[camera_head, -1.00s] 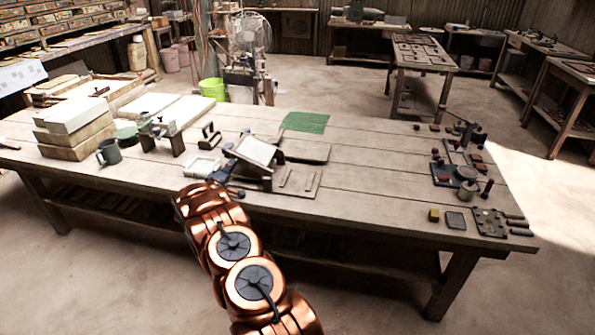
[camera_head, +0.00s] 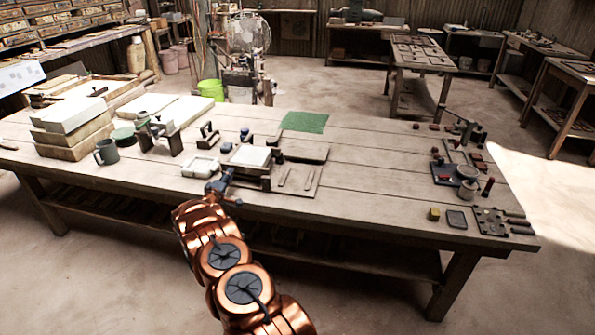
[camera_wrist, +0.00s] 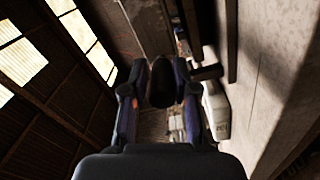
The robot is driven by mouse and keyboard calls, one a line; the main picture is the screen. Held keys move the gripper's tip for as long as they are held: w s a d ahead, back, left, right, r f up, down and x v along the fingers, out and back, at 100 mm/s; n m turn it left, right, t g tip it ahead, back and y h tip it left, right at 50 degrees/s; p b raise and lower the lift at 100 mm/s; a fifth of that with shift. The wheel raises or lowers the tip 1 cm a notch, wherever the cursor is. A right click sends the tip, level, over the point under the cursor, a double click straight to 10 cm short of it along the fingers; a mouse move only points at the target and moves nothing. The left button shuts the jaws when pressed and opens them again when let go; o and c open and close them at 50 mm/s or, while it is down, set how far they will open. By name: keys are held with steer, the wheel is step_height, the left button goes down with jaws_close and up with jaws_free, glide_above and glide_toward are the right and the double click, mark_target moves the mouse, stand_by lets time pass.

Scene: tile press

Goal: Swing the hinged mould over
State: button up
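The hinged mould (camera_head: 250,156), a dark frame with a pale panel, lies about level at the middle of the workbench, left of a flat wooden board (camera_head: 297,180). My gripper (camera_head: 222,184) is low at the mould's front left corner. In the wrist view, the two fingers (camera_wrist: 160,82) are on either side of a dark rounded piece, which looks like the mould's handle, and appear closed on it. A dark bar (camera_wrist: 208,73) sticks out beside the right finger. The grip is small in the head view, and the hinge is not clear.
A pale block (camera_head: 200,167) sits close left of the mould. A green sheet (camera_head: 305,122) lies behind it. A grey mug (camera_head: 107,152) and stacked blocks (camera_head: 72,130) stand left. Small tools and a metal pot (camera_head: 466,173) are at the right.

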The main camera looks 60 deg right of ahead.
steer(key=o, duration=0.3)
steer(key=shift+w+a, duration=0.1)
steer(key=v, duration=0.8)
stand_by(0.6)
